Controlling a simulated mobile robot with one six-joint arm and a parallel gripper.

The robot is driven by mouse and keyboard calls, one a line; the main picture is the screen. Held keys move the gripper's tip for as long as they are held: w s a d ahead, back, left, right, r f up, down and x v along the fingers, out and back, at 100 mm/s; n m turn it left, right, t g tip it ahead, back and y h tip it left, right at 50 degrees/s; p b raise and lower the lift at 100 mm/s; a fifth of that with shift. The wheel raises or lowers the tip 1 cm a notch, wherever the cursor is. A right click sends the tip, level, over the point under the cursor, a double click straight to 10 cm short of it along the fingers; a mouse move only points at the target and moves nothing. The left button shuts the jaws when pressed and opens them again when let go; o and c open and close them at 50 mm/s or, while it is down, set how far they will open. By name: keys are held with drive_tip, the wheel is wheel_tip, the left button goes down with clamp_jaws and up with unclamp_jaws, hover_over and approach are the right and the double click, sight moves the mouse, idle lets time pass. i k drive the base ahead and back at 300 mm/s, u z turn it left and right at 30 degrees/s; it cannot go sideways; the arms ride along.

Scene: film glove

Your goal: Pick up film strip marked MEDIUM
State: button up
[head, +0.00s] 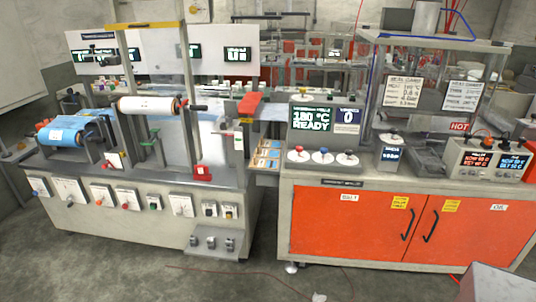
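Several small strips with light labels lie on a narrow shelf (262,180) between the two benches. One strip (268,153) is toward the back and another (264,164) is nearer the front. Their print is too small to read, so I cannot tell which is marked MEDIUM. My gripper is not in view.
The left bench holds a white roll (150,104), a blue roll (62,136) and a red button box (202,173). The right bench (340,175) has a display (311,119) reading 180 °C READY, knobs and a HOT sign (459,127). A thin cable crosses the floor (225,280).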

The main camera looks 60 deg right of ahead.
sight(261, 152)
drive_tip(key=i, duration=0.9)
drive_tip(key=u, duration=0.05)
